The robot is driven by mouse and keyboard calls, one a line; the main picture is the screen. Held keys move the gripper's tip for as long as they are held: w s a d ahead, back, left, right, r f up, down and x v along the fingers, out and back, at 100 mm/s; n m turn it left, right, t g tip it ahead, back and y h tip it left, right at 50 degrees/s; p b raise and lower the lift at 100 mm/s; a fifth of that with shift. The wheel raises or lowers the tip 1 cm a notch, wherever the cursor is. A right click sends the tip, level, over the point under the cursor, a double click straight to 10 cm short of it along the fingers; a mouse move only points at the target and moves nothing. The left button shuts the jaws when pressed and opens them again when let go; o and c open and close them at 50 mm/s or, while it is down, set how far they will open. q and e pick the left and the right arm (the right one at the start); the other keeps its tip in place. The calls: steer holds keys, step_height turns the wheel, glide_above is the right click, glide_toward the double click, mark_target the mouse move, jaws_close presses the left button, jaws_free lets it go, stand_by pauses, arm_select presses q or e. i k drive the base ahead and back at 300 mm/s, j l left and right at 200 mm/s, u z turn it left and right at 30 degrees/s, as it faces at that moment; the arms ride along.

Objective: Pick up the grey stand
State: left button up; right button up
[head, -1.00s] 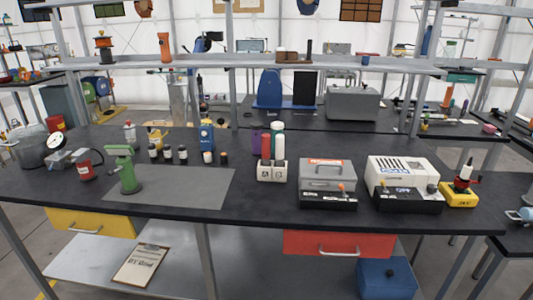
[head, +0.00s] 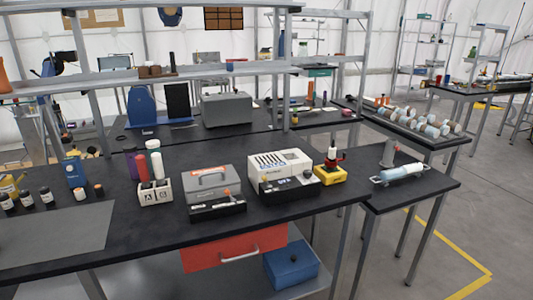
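A small grey upright piece (head: 388,153), which looks like a grey stand, is on the small black side table (head: 425,184) at the right. It stands just behind a light blue and white cylinder (head: 400,173) that lies on its side and hides part of its base. I cannot tell for sure that this is the stand meant. Neither of my grippers shows in the head view.
The long black bench (head: 140,242) holds a grey toolbox (head: 213,187), a white box-shaped device (head: 280,169) and a yellow-based red tool (head: 331,167). Behind, a table carries several cylinders (head: 430,128). Open floor (head: 470,215) lies at the right.

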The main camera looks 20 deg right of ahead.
mark_target(388, 161)
steer(key=z, duration=1.55)
steer(key=i+l+u, duration=0.3)
steer(key=i+l, duration=0.5)
